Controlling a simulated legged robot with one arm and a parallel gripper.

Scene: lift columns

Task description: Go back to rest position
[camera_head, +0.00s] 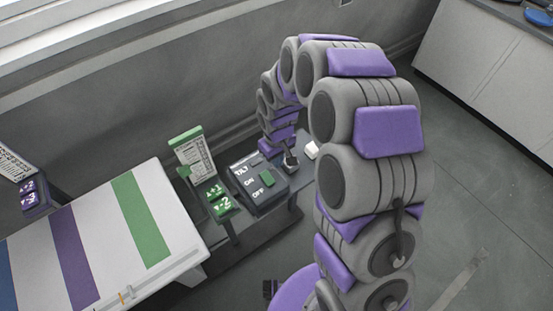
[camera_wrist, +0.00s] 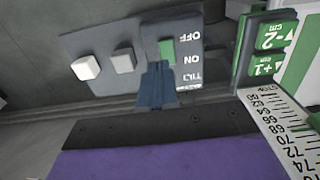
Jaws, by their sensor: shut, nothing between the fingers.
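My arm arches from the right of the head view down to the control panel, and my gripper (camera_head: 291,162) hangs low over the panel's right part. In the wrist view my gripper (camera_wrist: 158,66) shows as dark narrow fingers, shut and empty. Its tips lie just below the green switch (camera_wrist: 167,49) of the TILT panel; I cannot tell whether they touch it. The switch also shows in the head view (camera_head: 267,174), beside the ON and OFF labels. A grey button (camera_wrist: 123,60) and a white button (camera_wrist: 86,68) sit left of it in the wrist view.
Green +1 and -2 buttons (camera_head: 221,201) and an upright scale card (camera_head: 194,157) stand left of the panel. A striped table (camera_head: 105,225) fills the lower left. The wall is close behind. A white cabinet (camera_head: 480,75) stands upper right, with open floor before it.

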